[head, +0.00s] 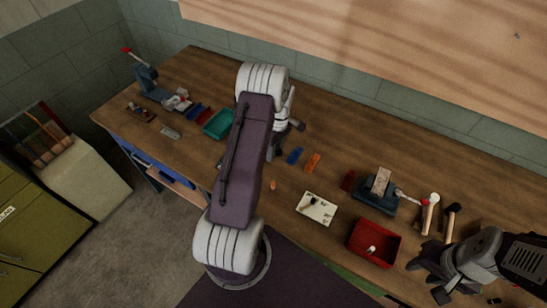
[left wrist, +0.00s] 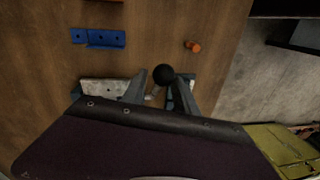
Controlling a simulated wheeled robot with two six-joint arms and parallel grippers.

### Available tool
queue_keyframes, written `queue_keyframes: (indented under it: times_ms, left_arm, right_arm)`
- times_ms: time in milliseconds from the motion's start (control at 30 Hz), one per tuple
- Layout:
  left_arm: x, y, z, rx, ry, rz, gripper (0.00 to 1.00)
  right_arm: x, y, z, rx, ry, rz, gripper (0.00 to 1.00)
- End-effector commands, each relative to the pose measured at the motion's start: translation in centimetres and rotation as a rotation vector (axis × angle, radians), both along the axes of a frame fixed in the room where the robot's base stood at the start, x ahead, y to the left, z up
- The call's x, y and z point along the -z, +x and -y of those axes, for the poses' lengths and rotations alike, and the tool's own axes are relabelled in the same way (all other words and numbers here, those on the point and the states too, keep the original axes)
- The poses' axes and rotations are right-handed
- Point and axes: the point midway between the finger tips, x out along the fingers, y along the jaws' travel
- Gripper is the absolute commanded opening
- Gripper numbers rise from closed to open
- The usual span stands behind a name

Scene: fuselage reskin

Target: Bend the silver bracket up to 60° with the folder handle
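In the left wrist view, a black ball knob (left wrist: 164,74), seemingly the folder handle's end, stands at the fingertips of my left gripper (left wrist: 157,82). The two fingers are apart, and I cannot see a firm grip on the knob. A pale silver piece with holes (left wrist: 103,87), perhaps the silver bracket, lies beside the left finger, partly hidden; its bend angle cannot be read. In the head view my arm hides most of this place. My right gripper (head: 432,279) is empty, fingers apart, at the lower right beyond the red bin.
A white tray (head: 317,208), red bin (head: 374,243) and red-knobbed tool (head: 377,197) stand right. A teal tray (head: 218,124) is left.

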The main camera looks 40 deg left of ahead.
Motion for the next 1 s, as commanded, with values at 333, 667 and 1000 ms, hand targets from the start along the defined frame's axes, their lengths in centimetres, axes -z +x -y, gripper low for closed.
queue_keyframes:
  times_ms: [333,667,1000]
  left_arm:
    - [4.1,-0.6,0.0,0.000,0.001,0.001,0.35]
    - [4.2,-0.6,0.0,0.001,0.001,0.001,0.02]
    - [4.2,-0.6,0.1,0.001,-0.001,-0.001,0.00]
  right_arm:
    - [-1.3,0.0,0.0,0.000,0.000,0.000,0.38]
    - [-1.2,0.0,0.0,0.000,0.000,0.000,0.38]
    - [-1.2,0.0,0.0,0.000,0.000,0.000,0.38]
